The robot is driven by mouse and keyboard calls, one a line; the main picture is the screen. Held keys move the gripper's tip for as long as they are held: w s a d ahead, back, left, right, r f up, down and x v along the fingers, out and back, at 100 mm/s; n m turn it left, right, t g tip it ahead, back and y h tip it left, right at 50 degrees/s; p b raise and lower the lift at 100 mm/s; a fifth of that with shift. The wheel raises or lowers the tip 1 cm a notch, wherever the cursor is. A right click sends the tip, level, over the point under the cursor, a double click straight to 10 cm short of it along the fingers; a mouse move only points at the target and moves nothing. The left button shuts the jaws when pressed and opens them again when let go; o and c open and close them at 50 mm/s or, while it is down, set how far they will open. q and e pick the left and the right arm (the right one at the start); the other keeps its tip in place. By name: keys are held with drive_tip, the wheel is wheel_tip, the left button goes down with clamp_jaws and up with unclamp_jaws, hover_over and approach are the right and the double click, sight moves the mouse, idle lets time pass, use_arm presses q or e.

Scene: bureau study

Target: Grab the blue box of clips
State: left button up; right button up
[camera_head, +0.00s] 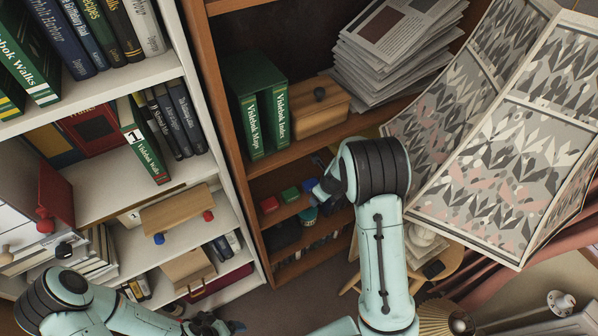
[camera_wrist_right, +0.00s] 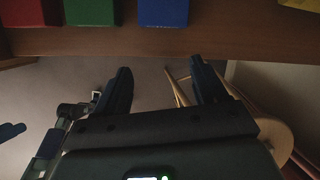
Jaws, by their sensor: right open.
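The blue box (camera_head: 310,185) sits on a wooden shelf, at the right of a row with a green box (camera_head: 290,194) and a red box (camera_head: 269,204). In the right wrist view the blue box (camera_wrist_right: 163,12) is at the top, cut off by the frame edge. My right gripper (camera_wrist_right: 160,82) is open and empty; its fingers point toward the shelf edge, below and apart from the blue box. In the head view the right hand is mostly hidden by its arm. My left gripper (camera_head: 218,326) is low at the bottom edge, its jaws unclear.
The shelf's front edge (camera_wrist_right: 200,42) runs across the wrist view, with a yellow thing (camera_wrist_right: 300,4) at right. Above are green binders (camera_head: 262,115), a wooden box (camera_head: 308,115) and stacked papers (camera_head: 385,75). A patterned screen (camera_head: 500,150) stands right of my right arm.

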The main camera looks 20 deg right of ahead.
sight(312, 184)
drive_tip(key=w+r+m, duration=0.1)
drive_tip(key=w+r, duration=0.1)
drive_tip(key=w+r+m, duration=0.1)
drive_tip(key=w, duration=0.1)
drive_tip(key=shift+w+r+m+t, duration=0.2)
drive_tip(key=shift+r+m+t, duration=0.1)
drive_tip(key=shift+r+t, duration=0.1)
drive_tip(key=shift+a+f, duration=0.1)
drive_tip(key=shift+f, duration=0.7)
drive_tip(key=x, duration=0.5)
drive_tip(key=shift+w+f, duration=0.1)
drive_tip(key=shift+w, duration=0.1)
drive_tip(key=shift+a, duration=0.1)
drive_tip(key=c, duration=0.8)
